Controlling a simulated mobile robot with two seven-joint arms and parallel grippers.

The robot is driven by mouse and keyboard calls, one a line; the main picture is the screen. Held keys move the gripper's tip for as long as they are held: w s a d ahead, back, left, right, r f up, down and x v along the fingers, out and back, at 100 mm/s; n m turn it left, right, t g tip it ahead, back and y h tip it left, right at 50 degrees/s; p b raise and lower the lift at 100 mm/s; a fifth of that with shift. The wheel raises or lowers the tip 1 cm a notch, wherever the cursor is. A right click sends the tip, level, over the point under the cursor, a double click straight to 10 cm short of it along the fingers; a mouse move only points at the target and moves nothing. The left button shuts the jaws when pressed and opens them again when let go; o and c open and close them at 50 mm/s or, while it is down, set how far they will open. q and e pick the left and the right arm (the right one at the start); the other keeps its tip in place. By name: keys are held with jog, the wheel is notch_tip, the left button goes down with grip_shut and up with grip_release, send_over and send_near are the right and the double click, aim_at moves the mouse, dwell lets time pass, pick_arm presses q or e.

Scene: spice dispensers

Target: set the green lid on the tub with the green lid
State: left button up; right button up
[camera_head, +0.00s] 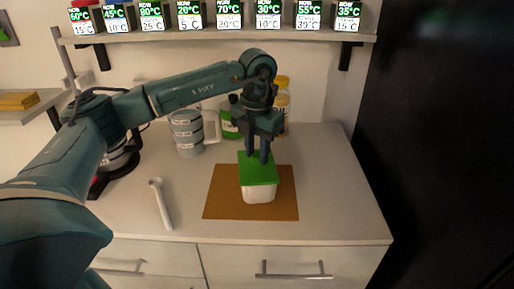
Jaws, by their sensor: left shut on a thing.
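A white tub (258,193) stands on a brown mat (225,206) on the counter. The green lid (258,172) lies over the top of the tub and looks roughly level; I cannot tell whether it is fully seated. My left gripper (262,160) comes down from above, with its fingertips at the lid's back part. It is shut on the green lid. The far edge of the lid is partly hidden by the fingers. My right gripper is not in view.
A white spoon-like tool (161,204) lies left of the mat. A shelf (220,37) with several temperature displays hangs above. The counter's right side is clear.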

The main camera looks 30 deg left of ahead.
aim_at(257, 155)
pick_arm(q)
jog(key=o, duration=1)
jog(key=shift+c, duration=0.2)
jog(key=shift+r, duration=0.2)
notch_tip(257, 155, up, 13)
jog(key=shift+p, duration=0.45)
jog(key=shift+f, duration=0.15)
